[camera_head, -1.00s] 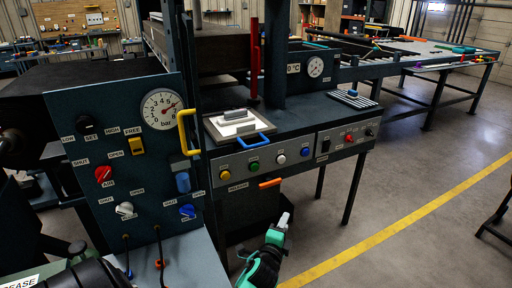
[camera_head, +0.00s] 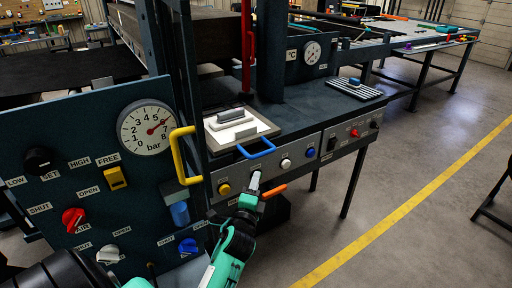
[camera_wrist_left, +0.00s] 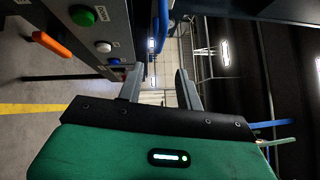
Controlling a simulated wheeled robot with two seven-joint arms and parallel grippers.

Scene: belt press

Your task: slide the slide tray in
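The slide tray (camera_head: 268,127) is a pale flat plate with a grey and white block on it, lying at the front of the press. Its blue handle (camera_head: 257,151) sticks out over the button panel's top edge; a blue bar, likely this handle, shows in the left wrist view (camera_wrist_left: 163,22). My left gripper (camera_head: 255,182) is just below the handle, in front of the panel, and not touching the handle. In the left wrist view its two fingers (camera_wrist_left: 160,70) stand apart with nothing between them. My right gripper is not in view.
The button panel (camera_head: 238,178) is close behind the left gripper. An orange handle (camera_head: 273,191) juts out beside it. A yellow handle (camera_head: 182,155) and the gauge panel (camera_head: 60,140) stand to the left. A red upright bar (camera_head: 247,50) rises behind the tray. Open floor lies right.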

